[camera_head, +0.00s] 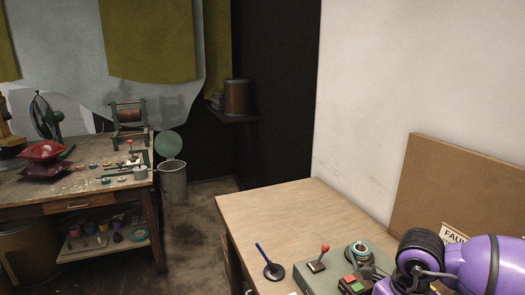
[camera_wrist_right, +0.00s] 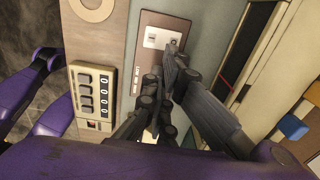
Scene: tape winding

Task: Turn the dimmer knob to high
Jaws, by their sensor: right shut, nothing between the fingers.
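I cannot make out the dimmer knob for certain in either view. In the right wrist view a brown plate (camera_wrist_right: 148,22) with pale square fittings is set on a grey-green surface, and my right gripper (camera_wrist_right: 168,58) is in front of its lower part, hiding some of it. The right gripper's fingers are shut with nothing between them. In the head view my purple right arm (camera_head: 480,265) reaches in from the right, and its dark gripper (camera_head: 372,272) is low over the green bench unit (camera_head: 325,280). My left gripper is not in view.
The unit carries a red-tipped lever (camera_head: 324,249), a round green-rimmed part (camera_head: 358,250) and a red-green button box (camera_head: 352,285). A counter box (camera_wrist_right: 92,92) lies left of the plate. A brown board (camera_head: 455,190) stands behind.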

